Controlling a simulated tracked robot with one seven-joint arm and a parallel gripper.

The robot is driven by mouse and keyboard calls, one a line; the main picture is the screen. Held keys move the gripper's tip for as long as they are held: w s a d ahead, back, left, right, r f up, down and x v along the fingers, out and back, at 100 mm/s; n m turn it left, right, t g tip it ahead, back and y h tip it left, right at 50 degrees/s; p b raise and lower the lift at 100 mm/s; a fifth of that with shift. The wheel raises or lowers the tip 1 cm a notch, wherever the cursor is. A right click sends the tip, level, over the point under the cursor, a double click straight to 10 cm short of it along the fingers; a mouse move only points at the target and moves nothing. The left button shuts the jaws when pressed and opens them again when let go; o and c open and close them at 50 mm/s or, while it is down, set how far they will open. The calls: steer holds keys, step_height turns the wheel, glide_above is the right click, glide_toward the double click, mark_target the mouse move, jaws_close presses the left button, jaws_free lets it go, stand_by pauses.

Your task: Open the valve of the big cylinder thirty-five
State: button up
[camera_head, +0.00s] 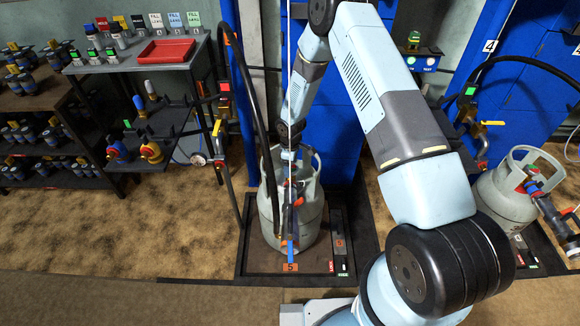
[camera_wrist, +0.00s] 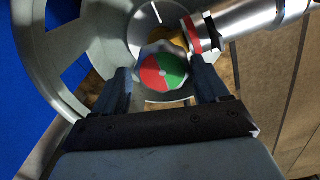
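The big grey cylinder (camera_head: 312,222) stands upright on a dark floor scale in the middle of the head view; no number thirty-five can be read on it. My gripper (camera_head: 289,155) points down over its top, inside the collar. In the wrist view, the valve knob (camera_wrist: 163,72), with a red and green disc, lies between the two fingertips of my gripper (camera_wrist: 162,84). The fingers are apart, one on each side of the knob, with what looks like a narrow gap; contact is not clear. A metal fitting with a red band (camera_wrist: 215,32) joins the valve at the upper right.
The pale collar (camera_wrist: 100,50) curves around the valve. A black hose (camera_head: 250,110) hangs left of the cylinder. A second grey cylinder (camera_head: 505,195) stands at the right. A side table with a red tray (camera_head: 166,51) and a shelf of small parts (camera_head: 40,125) are at the left.

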steer(key=o, duration=0.3)
steer(key=shift+s, duration=0.1)
step_height(320, 180, up, 14)
steer(key=shift+f, duration=0.2)
stand_by(0.5)
